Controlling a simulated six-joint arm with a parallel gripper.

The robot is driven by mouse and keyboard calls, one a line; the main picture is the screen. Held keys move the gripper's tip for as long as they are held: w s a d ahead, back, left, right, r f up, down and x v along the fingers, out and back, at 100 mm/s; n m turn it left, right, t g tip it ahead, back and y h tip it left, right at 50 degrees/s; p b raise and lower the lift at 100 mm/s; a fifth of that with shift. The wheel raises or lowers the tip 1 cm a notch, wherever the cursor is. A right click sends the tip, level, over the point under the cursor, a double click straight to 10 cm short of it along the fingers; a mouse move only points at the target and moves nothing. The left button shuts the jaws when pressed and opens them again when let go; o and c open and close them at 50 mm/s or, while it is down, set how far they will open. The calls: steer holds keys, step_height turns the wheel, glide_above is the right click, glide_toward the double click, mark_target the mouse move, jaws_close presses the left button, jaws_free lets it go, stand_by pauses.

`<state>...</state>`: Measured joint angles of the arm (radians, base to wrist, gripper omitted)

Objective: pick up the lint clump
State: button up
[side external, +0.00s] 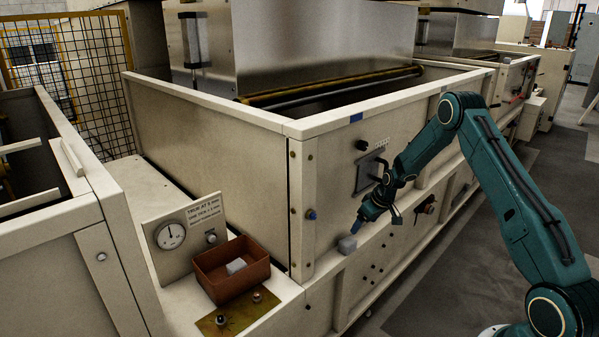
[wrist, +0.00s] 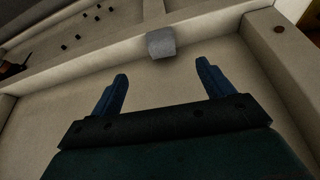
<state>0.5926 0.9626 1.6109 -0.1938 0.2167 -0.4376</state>
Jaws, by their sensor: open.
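A small grey block-like clump, which I take as the lint clump (side external: 347,244), sits on the narrow ledge low on the front of the cream hopper. It also shows in the wrist view (wrist: 161,43), just beyond and between my fingertips, apart from them. My gripper (side external: 358,224) is just above and slightly right of the clump, pointing down toward it. In the wrist view my gripper (wrist: 161,70) has its two blue fingers spread wide with nothing between them.
A reddish-brown tray (side external: 215,283) holding a pale lump (side external: 236,266) stands on the left ledge, near a dial gauge (side external: 171,235). The hopper's front wall (side external: 335,185) rises close behind the gripper. A handle plate (side external: 371,172) and knobs protrude from it. Grey floor lies open in front.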

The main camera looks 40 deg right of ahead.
mark_target(352, 243)
steer(key=shift+x, duration=4.25)
steer(key=shift+f, duration=0.2)
steer(key=shift+x, duration=2.4)
steer(key=shift+a, duration=0.1)
steer(key=c, duration=1.1)
